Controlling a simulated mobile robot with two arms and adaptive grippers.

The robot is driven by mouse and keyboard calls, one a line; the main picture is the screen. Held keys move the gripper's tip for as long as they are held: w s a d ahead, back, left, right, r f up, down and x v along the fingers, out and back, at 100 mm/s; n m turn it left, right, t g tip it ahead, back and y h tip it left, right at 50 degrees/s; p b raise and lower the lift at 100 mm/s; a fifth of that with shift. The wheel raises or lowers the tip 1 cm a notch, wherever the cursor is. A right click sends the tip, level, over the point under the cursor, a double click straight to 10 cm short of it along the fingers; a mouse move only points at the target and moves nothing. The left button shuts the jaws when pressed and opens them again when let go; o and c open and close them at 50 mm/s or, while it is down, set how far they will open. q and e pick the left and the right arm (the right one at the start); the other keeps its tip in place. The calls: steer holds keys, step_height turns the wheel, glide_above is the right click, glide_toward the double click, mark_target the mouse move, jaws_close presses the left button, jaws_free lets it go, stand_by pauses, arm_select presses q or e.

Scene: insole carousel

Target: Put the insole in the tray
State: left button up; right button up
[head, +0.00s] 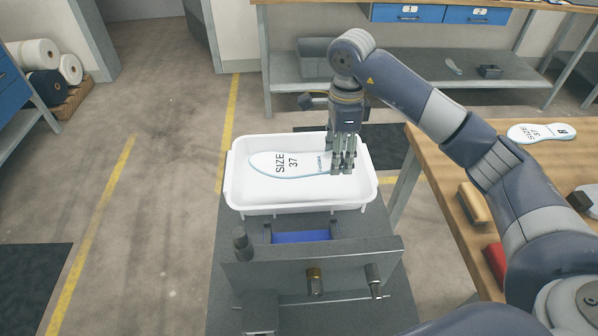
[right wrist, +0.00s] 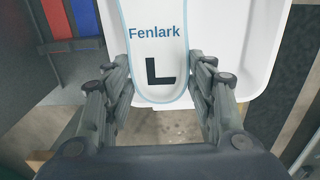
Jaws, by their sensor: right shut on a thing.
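My right gripper (head: 343,168) is shut on a white insole (head: 300,164) with a blue edge, marked "SIZE 37". In the right wrist view the gripper's fingers (right wrist: 163,70) grip both sides of the insole's end (right wrist: 155,20), which reads "Fenlark" and "L". The insole lies roughly level, its other end pointing left in the head view. It is over the white tray (head: 300,205), within its outline in the head view; the exact gap to the tray floor is unclear. The tray also shows in the right wrist view (right wrist: 262,60). My left gripper is out of view.
A wooden workbench (head: 435,165) at the right carries another insole (head: 541,133) marked "R", a brush (head: 474,203) and a red item (head: 496,262). A shelf bench (head: 420,77) stands behind the tray. The floor left of the tray is clear.

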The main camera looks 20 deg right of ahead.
mark_target(334, 194)
step_height(334, 194, down, 11)
steer(key=shift+s+r+p, duration=0.1)
steer(key=shift+p, duration=0.25)
stand_by(0.3)
steer(key=o, duration=0.7)
step_height(334, 194, up, 12)
steer(key=shift+r+b, duration=0.1)
steer(key=shift+b, duration=0.45)
